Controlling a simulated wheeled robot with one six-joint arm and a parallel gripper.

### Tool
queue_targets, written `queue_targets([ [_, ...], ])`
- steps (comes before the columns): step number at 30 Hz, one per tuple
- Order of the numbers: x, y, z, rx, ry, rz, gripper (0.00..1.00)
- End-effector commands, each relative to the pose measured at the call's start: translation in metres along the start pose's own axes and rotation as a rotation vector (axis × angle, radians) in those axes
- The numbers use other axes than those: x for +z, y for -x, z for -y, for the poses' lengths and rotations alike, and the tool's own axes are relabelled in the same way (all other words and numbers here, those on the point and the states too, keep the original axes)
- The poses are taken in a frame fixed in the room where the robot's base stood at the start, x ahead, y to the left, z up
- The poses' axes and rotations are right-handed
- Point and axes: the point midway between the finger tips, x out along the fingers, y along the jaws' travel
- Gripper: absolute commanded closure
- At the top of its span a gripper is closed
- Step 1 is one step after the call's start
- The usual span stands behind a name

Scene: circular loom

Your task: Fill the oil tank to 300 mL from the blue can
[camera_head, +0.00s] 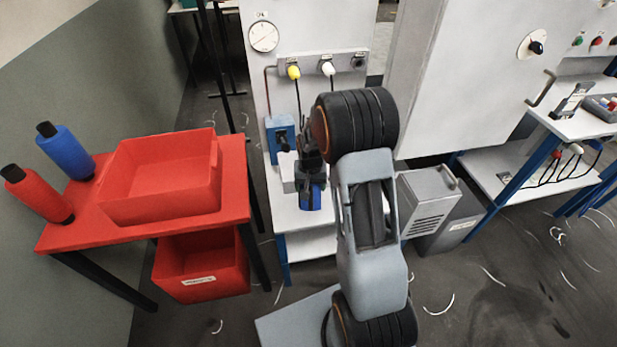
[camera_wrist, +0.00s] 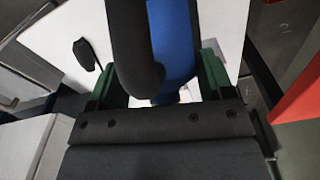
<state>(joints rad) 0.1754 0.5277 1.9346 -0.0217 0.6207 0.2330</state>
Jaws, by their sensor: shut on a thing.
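The blue can (camera_head: 311,196) is at my gripper (camera_head: 312,168), above the white bench in the head view, partly hidden by my arm. In the wrist view, the blue can (camera_wrist: 173,40) and a thick black handle (camera_wrist: 132,50) lie between the green fingers of my gripper (camera_wrist: 158,88). My gripper is shut on the blue can, apparently at its handle. A small pale box (camera_head: 287,168) stands just left of the can, below a blue unit (camera_head: 281,133); it may be the oil tank. No level or scale is readable. I cannot tell the can's tilt or whether it touches the bench.
A red table (camera_head: 235,178) with a red bin (camera_head: 160,195) and red and blue spools stands at left. A grey vented box (camera_head: 428,205) is right of my arm. A white panel with a gauge (camera_head: 263,37) and yellow and white knobs stands behind the bench.

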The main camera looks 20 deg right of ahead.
Motion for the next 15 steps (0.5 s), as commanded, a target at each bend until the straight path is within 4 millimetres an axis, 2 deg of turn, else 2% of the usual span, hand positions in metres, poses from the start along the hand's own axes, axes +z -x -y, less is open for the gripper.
queue_targets([
  [9, 0.008, -0.031, 0.0, -0.001, 0.001, -0.173, 0.9],
  [15, 0.01, -0.033, 0.0, -0.001, 0.001, -0.239, 0.9],
])
